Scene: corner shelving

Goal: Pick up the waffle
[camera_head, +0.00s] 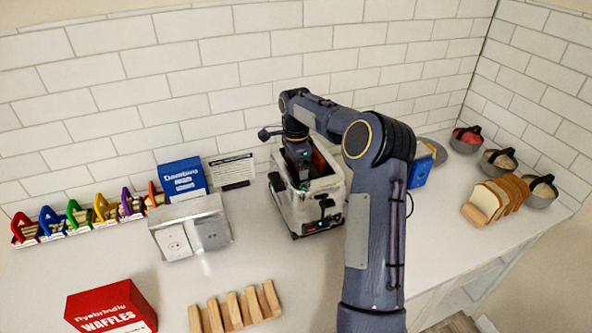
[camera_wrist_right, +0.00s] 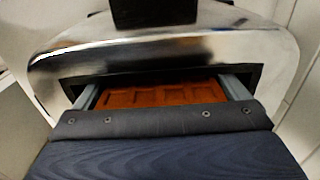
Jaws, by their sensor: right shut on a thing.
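The waffle (camera_wrist_right: 155,95) is orange-brown with a square grid. In the right wrist view it sits in the slot of a shiny metal toaster (camera_wrist_right: 240,50), its lower part hidden. My right gripper (camera_wrist_right: 161,92) has one grey finger at each side edge of the waffle and is shut on it. In the head view my right gripper (camera_head: 299,158) points down into the top of the toaster (camera_head: 318,208) from above. The gripper and wrist hide much of the slot there. My left gripper is in neither view.
A red waffles box (camera_head: 110,307) and a wooden rack (camera_head: 236,308) stand at the front. A second metal appliance (camera_head: 190,228) is left of the toaster. Sliced bread (camera_head: 497,198) and bowls (camera_head: 541,192) are at right. A tiled wall is close behind the toaster.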

